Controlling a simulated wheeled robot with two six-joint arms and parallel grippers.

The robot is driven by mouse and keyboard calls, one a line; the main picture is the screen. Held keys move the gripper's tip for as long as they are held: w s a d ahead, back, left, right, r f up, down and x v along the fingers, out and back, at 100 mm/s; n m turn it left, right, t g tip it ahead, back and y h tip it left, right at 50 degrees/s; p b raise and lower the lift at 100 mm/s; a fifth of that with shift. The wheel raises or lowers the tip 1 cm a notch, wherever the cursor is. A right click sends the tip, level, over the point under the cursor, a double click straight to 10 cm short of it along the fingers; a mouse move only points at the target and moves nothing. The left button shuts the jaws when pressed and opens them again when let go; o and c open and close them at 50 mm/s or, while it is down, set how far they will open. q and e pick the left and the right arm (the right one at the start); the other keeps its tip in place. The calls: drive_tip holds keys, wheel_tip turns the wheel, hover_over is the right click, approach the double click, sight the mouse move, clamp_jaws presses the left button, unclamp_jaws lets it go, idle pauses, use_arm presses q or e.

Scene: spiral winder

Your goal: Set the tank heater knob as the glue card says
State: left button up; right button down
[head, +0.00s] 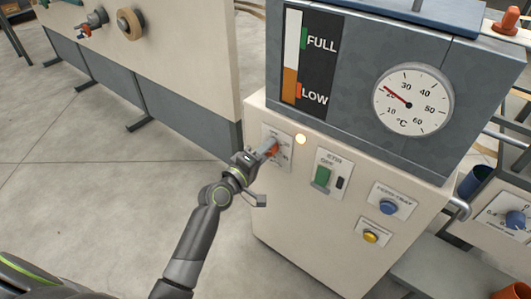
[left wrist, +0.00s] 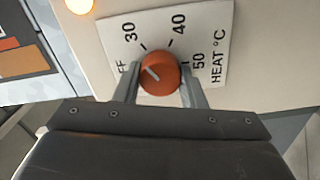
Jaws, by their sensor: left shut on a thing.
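The tank heater knob (left wrist: 160,74) is orange with a pale pointer line, on a white plate (left wrist: 212,25) marked OFF, 30, 40, 50 and HEAT °C. In the left wrist view its line points up-left, between the OFF and 30 marks. My left gripper (head: 268,149) is shut on the knob, one finger on each side; in the left wrist view (left wrist: 158,88) both fingers flank it. In the head view the gripper partly covers the plate. The tank's round dial (head: 413,101) has its red needle near 20 °C. I see no glue card. My right gripper is not in view.
To the right are a green switch (head: 322,177), a blue knob (head: 388,206) and a yellow button (head: 371,236). A FULL/LOW level gauge (head: 308,60) is above. Open floor (head: 70,190) lies left.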

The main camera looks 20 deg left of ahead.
use_arm(q)
drive_tip(key=shift+f, duration=0.1)
idle(0.4)
drive_tip(key=o, duration=1)
drive_tip(key=b+v, duration=0.1)
drive_tip(key=v, duration=1.6)
drive_tip(key=shift+s, duration=0.25)
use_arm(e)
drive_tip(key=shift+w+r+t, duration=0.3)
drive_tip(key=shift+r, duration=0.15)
use_arm(q)
drive_tip(key=shift+a, duration=0.1)
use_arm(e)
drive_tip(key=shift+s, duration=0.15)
